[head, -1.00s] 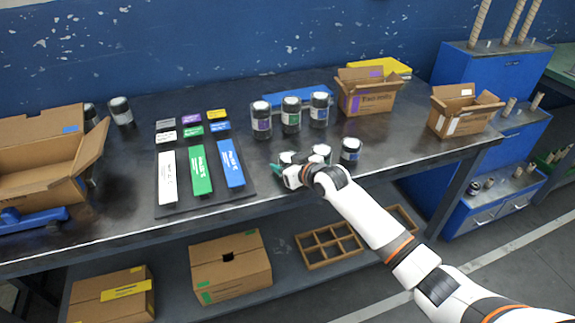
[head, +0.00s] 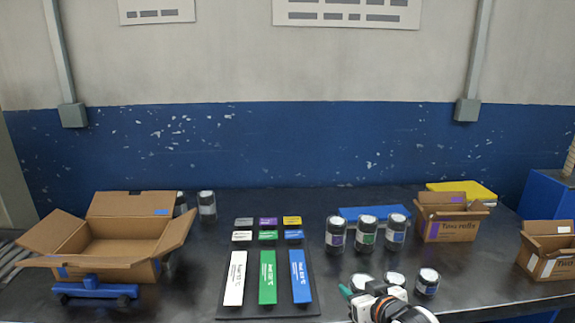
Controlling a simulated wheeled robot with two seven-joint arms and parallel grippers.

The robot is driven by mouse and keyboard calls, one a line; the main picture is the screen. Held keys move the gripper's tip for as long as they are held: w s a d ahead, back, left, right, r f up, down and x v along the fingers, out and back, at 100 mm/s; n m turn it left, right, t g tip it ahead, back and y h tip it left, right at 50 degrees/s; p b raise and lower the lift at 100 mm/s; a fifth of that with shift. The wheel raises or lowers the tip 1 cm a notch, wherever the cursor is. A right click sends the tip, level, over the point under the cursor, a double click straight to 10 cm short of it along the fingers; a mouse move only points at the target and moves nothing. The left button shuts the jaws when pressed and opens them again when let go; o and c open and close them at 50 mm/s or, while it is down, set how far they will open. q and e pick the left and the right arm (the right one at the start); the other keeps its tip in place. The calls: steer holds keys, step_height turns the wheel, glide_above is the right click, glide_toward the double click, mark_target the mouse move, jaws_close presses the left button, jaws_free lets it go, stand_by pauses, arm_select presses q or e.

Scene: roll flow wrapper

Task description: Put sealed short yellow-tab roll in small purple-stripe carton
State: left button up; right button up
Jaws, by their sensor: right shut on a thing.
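Three short dark rolls with pale tops stand in a row at the front of the bench: a left one (head: 361,281), a middle one (head: 393,278) and a right one (head: 428,281). My right gripper (head: 362,294) is shut at the left short roll, which it partly hides. No yellow tab can be made out on these rolls. The small purple-stripe carton (head: 447,230) stands open at the back right, behind the rolls. My left gripper is out of view.
Three taller rolls (head: 366,233) stand behind the short ones, in front of a blue tray (head: 375,212). A white-stripe carton (head: 549,252) is at far right, a large open carton (head: 112,248) at left. Coloured label cards (head: 268,277) lie on a dark mat.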

steer(key=s+d+r+m+h+p, duration=0.1)
steer(key=s+r, duration=0.1)
steer(key=s, duration=0.5)
steer(key=s+d+r+m+h+p, duration=0.1)
steer(key=s+r+m+h, duration=0.1)
steer(key=s, duration=0.6)
steer(key=shift+r+t+h, duration=0.3)
steer(key=shift+r+t, duration=0.1)
steer(key=shift+r, duration=0.2)
steer(key=shift+w, duration=0.1)
